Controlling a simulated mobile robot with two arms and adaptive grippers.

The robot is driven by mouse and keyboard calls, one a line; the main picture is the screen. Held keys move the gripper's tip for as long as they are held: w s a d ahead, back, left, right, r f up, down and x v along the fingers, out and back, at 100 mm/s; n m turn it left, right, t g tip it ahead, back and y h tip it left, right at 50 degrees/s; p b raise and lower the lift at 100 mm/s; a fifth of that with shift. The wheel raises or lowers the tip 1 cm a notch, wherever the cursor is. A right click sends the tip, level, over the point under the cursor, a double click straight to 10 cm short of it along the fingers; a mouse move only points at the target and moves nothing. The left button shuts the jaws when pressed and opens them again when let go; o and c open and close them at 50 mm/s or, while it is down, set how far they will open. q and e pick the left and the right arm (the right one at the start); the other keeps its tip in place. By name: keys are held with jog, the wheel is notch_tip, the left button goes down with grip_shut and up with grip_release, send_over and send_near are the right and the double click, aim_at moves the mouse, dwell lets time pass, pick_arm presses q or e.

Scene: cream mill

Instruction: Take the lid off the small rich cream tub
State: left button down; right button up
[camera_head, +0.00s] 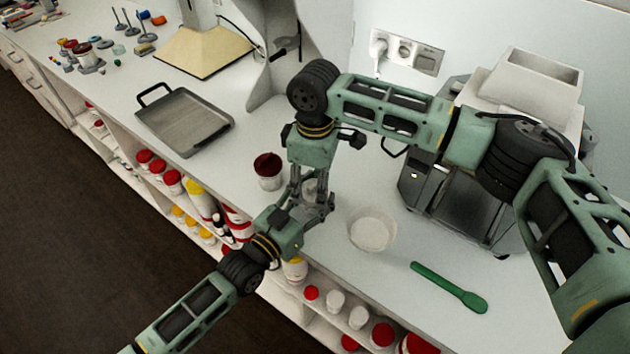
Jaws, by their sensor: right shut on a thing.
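My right gripper (311,197) points down over the counter, left of the middle, and is shut on a small pale thing (312,186) mostly hidden by the fingers. This may be the small rich cream tub or its lid; I cannot tell which. My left gripper (302,212) reaches in from the lower left to the same spot, its fingers overlapping the right ones in the view. Whether it is open or shut does not show. A white jar with a dark red top (268,168) stands just left of the grippers.
A white bowl (372,232) stands right of the grippers, and a green spatula (449,287) lies further right. A grey metal tray (186,122) lies left. A metal machine (455,200) stands behind. Shelves below the counter hold red-lidded jars (382,334).

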aim_at(316, 182)
jog(key=shift+w+d+r, duration=0.15)
jog(key=shift+w+d, duration=0.25)
jog(key=shift+r, duration=0.15)
pick_arm(q)
jog(key=shift+s+f, duration=0.1)
jog(key=shift+f, duration=0.05)
pick_arm(e)
jog(key=shift+s, duration=0.15)
pick_arm(q)
jog(key=shift+f, duration=0.1)
jog(key=shift+a+f, duration=0.1)
pick_arm(e)
jog(key=shift+a+r, duration=0.1)
jog(key=shift+r, duration=0.15)
pick_arm(q)
jog(key=shift+f, duration=0.1)
pick_arm(e)
jog(key=shift+r, duration=0.9)
jog(key=shift+s+a, duration=0.1)
jog(key=shift+s, duration=0.05)
pick_arm(q)
jog(key=shift+r, duration=0.25)
